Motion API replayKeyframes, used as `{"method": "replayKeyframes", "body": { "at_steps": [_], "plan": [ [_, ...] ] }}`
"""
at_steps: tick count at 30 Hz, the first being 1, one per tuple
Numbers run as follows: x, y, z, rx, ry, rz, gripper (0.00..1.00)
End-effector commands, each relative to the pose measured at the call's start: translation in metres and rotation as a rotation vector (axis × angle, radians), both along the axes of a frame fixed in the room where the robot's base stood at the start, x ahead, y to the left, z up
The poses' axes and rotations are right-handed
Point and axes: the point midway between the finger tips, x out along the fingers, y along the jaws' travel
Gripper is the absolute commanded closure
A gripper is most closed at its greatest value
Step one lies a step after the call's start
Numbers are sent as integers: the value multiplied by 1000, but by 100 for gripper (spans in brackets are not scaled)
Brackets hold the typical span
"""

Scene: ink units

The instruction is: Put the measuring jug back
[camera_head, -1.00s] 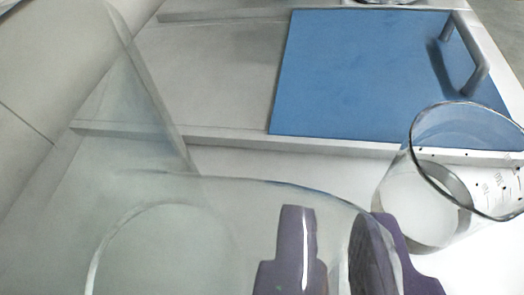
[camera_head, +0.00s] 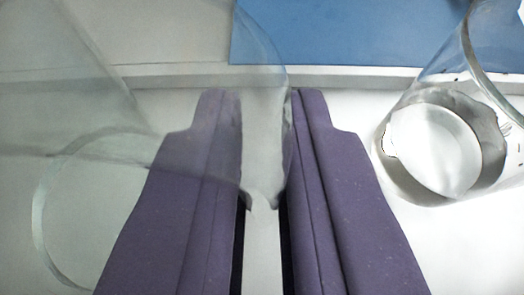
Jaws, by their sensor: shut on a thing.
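My gripper (camera_head: 262,100) points forward with its two purple fingers set a little apart. They are shut on the wall of a large clear vessel (camera_head: 85,60), which fills the left of the view and overlaps the left finger. Its round edge shows at the lower left, and I see no marks on it. A second clear vessel (camera_head: 478,75) with small dark marks stands apart at the right, cut off by the frame. Which one is the measuring jug I cannot tell for sure; no handle shows on either.
A blue panel (camera_head: 330,35) lies at the top, behind a pale ledge (camera_head: 340,77) that crosses the view. The white surface (camera_head: 345,105) between the fingers and the right vessel is bare.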

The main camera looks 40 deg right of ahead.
Motion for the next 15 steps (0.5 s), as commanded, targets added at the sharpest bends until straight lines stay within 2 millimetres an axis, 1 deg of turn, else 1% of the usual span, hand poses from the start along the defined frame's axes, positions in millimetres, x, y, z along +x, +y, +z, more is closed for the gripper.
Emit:
{"method": "replayKeyframes", "body": {
  "at_steps": [2,3,6,15],
  "plan": [
    [0,0,-3,0,-1,-1,100],
    [0,0,-3,0,0,0,81],
    [0,0,-2,0,0,0,60],
    [0,0,-1,1,1,0,60]
  ]
}}
